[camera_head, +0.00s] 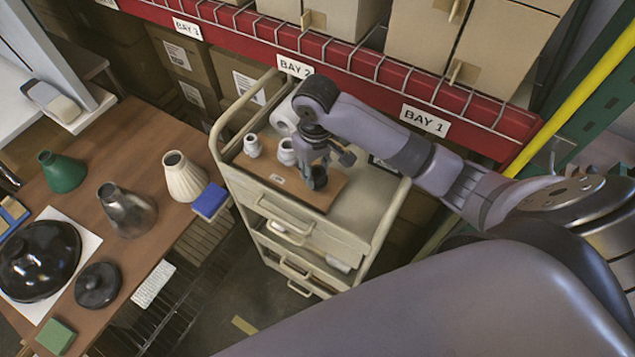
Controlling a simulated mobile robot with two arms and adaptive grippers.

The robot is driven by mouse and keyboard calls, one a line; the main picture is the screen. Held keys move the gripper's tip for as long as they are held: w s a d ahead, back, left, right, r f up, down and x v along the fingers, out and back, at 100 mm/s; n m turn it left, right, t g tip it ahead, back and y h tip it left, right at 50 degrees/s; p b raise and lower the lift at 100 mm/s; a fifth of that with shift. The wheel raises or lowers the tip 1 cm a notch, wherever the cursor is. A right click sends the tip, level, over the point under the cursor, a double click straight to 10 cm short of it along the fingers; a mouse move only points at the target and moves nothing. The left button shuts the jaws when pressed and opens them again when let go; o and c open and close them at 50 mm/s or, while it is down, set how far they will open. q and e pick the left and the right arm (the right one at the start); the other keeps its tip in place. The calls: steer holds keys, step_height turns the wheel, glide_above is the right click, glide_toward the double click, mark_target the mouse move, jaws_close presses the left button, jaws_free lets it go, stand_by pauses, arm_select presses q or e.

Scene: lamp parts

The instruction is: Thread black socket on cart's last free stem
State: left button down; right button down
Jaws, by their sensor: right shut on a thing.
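The cart (345,228) is beige and stands in the middle of the head view, with a brown board (318,200) on its top. Two white sockets (253,146) (287,154) stand upright on the left part of the board. My right gripper (318,165) reaches over the board from the right, pointing down. It is shut on the black socket (317,181), a dark piece low at its fingertips, just right of the white sockets. The stem under it is hidden, and I cannot tell whether the socket touches it. My left gripper is not in view.
A wooden table (140,255) at left holds a green shade (62,172), a dark metallic shade (127,212), a cream shade (184,178), a blue block (210,201) and glossy black parts (40,260). A red shelf beam (350,75) with boxes runs behind the cart.

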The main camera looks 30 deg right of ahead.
steer(key=shift+s+a+f, duration=0.1)
steer(key=shift+s+f, duration=0.2)
steer(key=shift+f, duration=0.05)
steer(key=m, duration=0.6)
steer(key=shift+m, duration=0.7)
steer(key=c, duration=1.7)
jaws_free()
steer(key=shift+m, duration=0.4)
steer(key=o, duration=0.5)
steer(key=shift+f, duration=0.1)
steer(key=shift+o, duration=0.2)
steer(key=shift+w, duration=0.15)
